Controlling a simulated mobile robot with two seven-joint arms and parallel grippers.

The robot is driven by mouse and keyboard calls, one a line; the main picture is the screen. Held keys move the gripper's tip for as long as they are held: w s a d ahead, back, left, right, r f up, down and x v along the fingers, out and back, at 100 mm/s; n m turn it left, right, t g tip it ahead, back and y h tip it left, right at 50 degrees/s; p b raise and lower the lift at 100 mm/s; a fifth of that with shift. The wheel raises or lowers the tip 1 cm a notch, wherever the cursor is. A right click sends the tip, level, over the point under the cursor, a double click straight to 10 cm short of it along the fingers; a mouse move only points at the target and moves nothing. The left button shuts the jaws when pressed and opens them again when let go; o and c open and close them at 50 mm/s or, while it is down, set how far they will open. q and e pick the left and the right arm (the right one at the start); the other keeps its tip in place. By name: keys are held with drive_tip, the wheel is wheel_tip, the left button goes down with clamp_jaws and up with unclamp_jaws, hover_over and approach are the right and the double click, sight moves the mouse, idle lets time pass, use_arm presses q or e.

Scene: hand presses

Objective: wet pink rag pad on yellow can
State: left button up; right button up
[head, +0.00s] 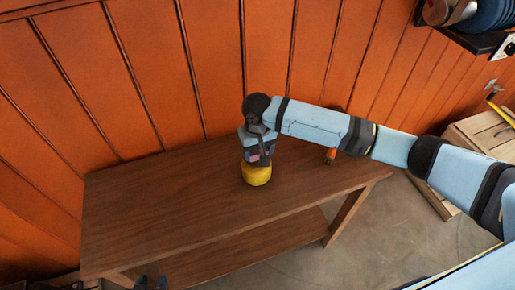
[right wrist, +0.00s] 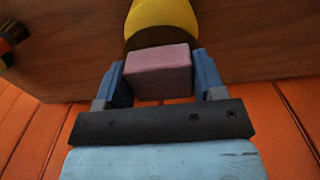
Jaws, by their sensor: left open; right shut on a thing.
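The yellow can (head: 257,175) stands on the wooden table, and its yellow body also shows at the top of the right wrist view (right wrist: 162,18). My right gripper (head: 258,160) points down just over the can. It is shut on the pink rag pad (right wrist: 159,72), which sits between the two blue fingers. Only a small bit of the pad (head: 254,158) shows in the head view. The pad is at the can's top; I cannot tell whether they touch.
The wooden table (head: 160,210) is mostly bare, with an orange wall behind it. A small orange and dark object (head: 330,155) stands to the can's right, partly behind my right arm. A wooden crate (head: 485,132) and a shelf (head: 480,40) are at the right.

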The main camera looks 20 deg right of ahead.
drive_tip(key=shift+f, duration=0.5)
idle(0.8)
drive_tip(key=shift+f+p, duration=0.1)
drive_tip(key=shift+p, duration=0.55)
idle(1.8)
idle(0.3)
wheel_tip(320, 180, up, 5)
drive_tip(key=p, duration=0.6)
drive_tip(key=shift+r, duration=1.05)
